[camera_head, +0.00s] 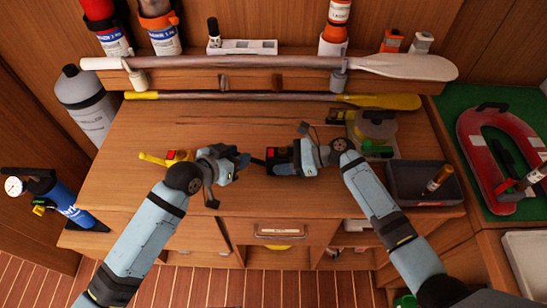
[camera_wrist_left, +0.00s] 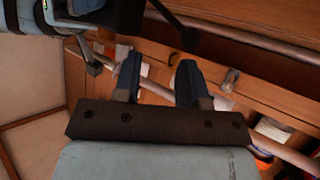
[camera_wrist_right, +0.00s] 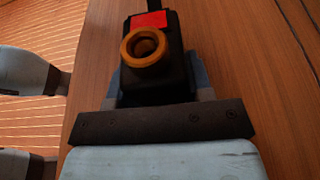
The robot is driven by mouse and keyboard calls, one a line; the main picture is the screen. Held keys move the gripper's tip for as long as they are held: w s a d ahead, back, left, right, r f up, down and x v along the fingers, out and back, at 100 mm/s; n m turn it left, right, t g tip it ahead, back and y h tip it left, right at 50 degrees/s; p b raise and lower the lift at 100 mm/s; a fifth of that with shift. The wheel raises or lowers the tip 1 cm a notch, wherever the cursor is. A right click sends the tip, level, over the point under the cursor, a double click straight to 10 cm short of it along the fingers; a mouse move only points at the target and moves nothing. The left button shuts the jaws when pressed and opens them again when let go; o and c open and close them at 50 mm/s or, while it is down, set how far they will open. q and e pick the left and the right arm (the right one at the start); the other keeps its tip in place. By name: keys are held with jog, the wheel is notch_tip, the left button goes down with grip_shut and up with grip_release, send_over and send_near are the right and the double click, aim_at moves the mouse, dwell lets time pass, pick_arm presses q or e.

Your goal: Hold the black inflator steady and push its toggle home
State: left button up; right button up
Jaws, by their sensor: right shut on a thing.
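The black inflator (camera_head: 280,157), with a red patch, is above the front middle of the wooden worktop. My right gripper (camera_head: 291,160) is shut on it. In the right wrist view the inflator (camera_wrist_right: 172,75) sits between the fingers, with an orange ring and red label facing the camera. A thin dark stalk (camera_head: 258,162) sticks out of its left end; I cannot tell whether this is the toggle. My left gripper (camera_head: 243,161) is just left of the stalk, apart from the inflator body. In the left wrist view its two fingers (camera_wrist_left: 158,82) are apart with nothing between them.
A yellow tool with a black and red part (camera_head: 168,158) lies left of my left gripper. A dark tray (camera_head: 415,190) and a clear-lidded item (camera_head: 376,130) stand to the right. Paddles lie along the back. The worktop's middle (camera_head: 225,118) is mostly clear.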

aim_at(278, 152)
pick_arm(q)
jog(key=d+m+g, duration=0.2)
jog(key=w+d+r+m+g, duration=0.1)
jog(key=d+m+g, duration=0.1)
jog(key=d+r+m+g+y, duration=0.1)
jog(key=d+m+g, duration=0.1)
jog(key=d+m, duration=0.1)
jog(key=shift+w+r, duration=0.15)
jog(key=shift+r, duration=0.05)
jog(key=a+m+g+y, duration=0.1)
jog(key=a+y, duration=0.1)
jog(key=w+a+r+m+g+y, duration=0.1)
jog(key=a+m+y, duration=0.1)
jog(key=a, duration=0.1)
jog(key=a+r+m+g+y, duration=0.1)
jog(key=a+y, duration=0.1)
jog(key=y, duration=0.1)
jog(key=shift+w+a+r+g, duration=0.2)
jog(key=shift+w+r+g, duration=0.05)
jog(key=shift+w+g, duration=0.15)
jog(key=shift+f, duration=4.45)
jog(key=c, duration=0.5)
